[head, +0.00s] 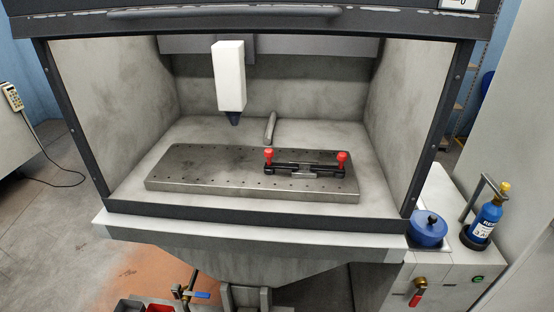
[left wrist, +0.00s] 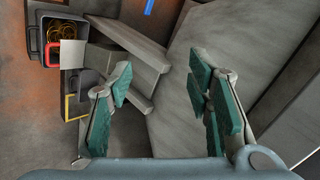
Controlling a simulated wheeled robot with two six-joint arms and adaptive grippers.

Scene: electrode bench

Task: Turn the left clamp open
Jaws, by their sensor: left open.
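The left clamp (head: 268,155) is a red knob on a black fixture bar, standing upright at the bar's left end. A second red-knobbed clamp (head: 342,157) stands at the right end. The fixture (head: 305,169) lies on the right half of a perforated metal plate (head: 200,170) inside the hood. My left gripper (left wrist: 160,72) shows only in the left wrist view, its green-padded fingers spread wide with nothing between them. Neither clamp shows in that view. Neither gripper shows in the head view.
A white block with a dark nozzle (head: 229,80) hangs above the plate. A grey rod (head: 270,128) lies behind it. The hood's front sill (head: 250,208) borders the opening. A blue pot (head: 427,230) and a blue bottle (head: 484,222) stand right. The left wrist view shows a bin (left wrist: 62,28).

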